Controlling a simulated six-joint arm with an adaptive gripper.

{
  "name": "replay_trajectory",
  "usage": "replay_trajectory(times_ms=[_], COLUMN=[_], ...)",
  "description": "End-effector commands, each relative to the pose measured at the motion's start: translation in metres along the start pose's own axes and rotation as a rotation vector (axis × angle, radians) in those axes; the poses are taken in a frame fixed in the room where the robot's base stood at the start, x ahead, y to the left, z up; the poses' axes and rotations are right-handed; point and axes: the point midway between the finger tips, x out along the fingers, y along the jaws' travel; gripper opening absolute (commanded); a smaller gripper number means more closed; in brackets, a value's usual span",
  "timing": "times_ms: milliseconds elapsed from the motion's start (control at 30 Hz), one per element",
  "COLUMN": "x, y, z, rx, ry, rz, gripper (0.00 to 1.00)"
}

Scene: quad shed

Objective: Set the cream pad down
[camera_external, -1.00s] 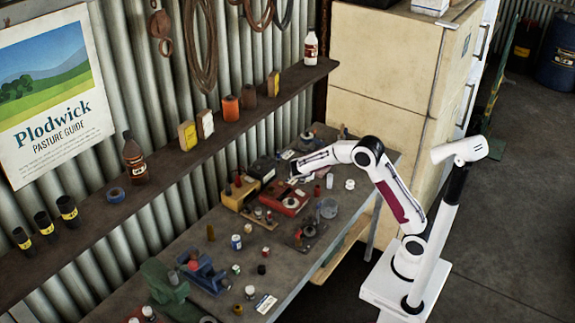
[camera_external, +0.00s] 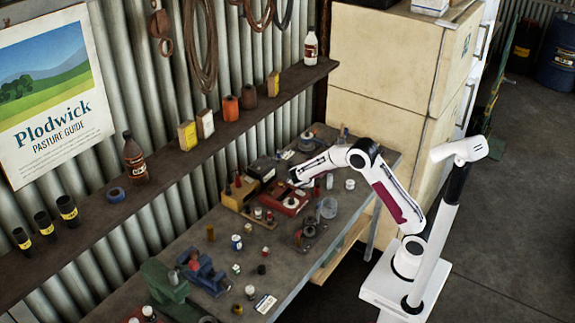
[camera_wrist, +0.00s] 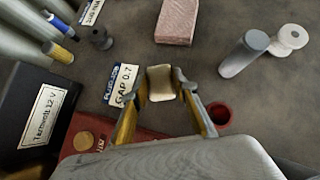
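The cream pad (camera_wrist: 160,83) is a small pale block between my two fingertips in the wrist view. My gripper (camera_wrist: 161,90) is closed against its sides, and the pad's near end lies between the fingers. In the external view my gripper (camera_external: 300,179) is low over the far half of the workbench, by the red box (camera_external: 290,201). The pad cannot be made out there. The wrist view shows grey bench top beyond the pad; whether the pad touches it I cannot tell.
In the wrist view a "GAP 0.7" card (camera_wrist: 123,85) lies just left of the pad. A pink block (camera_wrist: 177,20) is ahead, a grey cylinder (camera_wrist: 243,52) and white spool (camera_wrist: 288,40) are right. A red cup (camera_wrist: 219,113) and black box (camera_wrist: 35,115) are near.

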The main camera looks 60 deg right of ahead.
Motion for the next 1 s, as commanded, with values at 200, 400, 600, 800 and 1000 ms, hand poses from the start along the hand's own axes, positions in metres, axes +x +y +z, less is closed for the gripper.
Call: replay_trajectory(times_ms=[200,400,600,800,1000], x=[0.0,-0.001,-0.007,-0.026,-0.055], y=[0.0,0.0,0.001,0.001,0.001], z=[0.0,0.001,0.002,0.003,0.002], rx=[0.0,0.0,0.001,0.001,0.0], ry=[0.0,0.0,0.0,-0.001,0.0], rz=[0.0,0.0,0.002,0.003,0.003], gripper=[0.44,0.44,0.44,0.44,0.44])
